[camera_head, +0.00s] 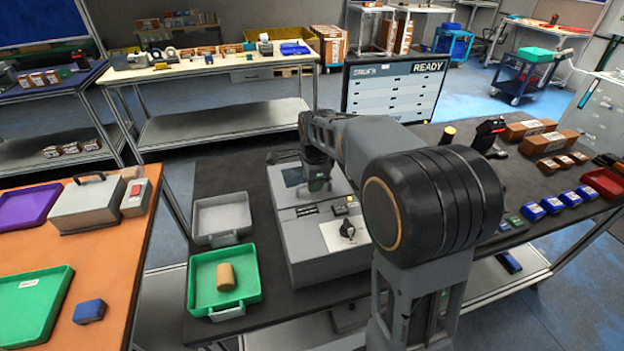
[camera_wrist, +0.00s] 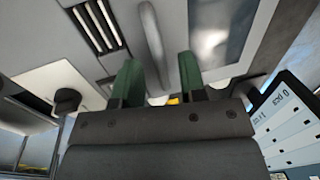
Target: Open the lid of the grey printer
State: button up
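The grey printer (camera_head: 322,238) stands on the dark table in the middle of the head view, with a dark screen, slots and a black knob on top. Its lid looks shut. In the wrist view I see its pale top with a bar handle (camera_wrist: 152,35), dark slots (camera_wrist: 97,27) and the screen (camera_wrist: 222,30). My gripper (camera_head: 318,183) is over the top of the printer, pointing down. In the wrist view the green fingertips (camera_wrist: 160,75) are apart, with the handle showing between them. I cannot tell whether they touch it. The handle is hidden in the head view.
Left of the printer are a grey tray (camera_head: 222,217) and a green tray (camera_head: 205,275) holding a brown cylinder (camera_head: 225,276). A monitor (camera_head: 398,92) reading READY stands behind. Blue boxes (camera_head: 553,204) and brown cartons lie at right. A grey handled case (camera_head: 98,207) is on the orange table.

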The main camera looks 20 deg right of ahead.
jog(key=shift+f, duration=0.25)
jog(key=shift+c, duration=0.2)
grip_shut()
dwell(0.3)
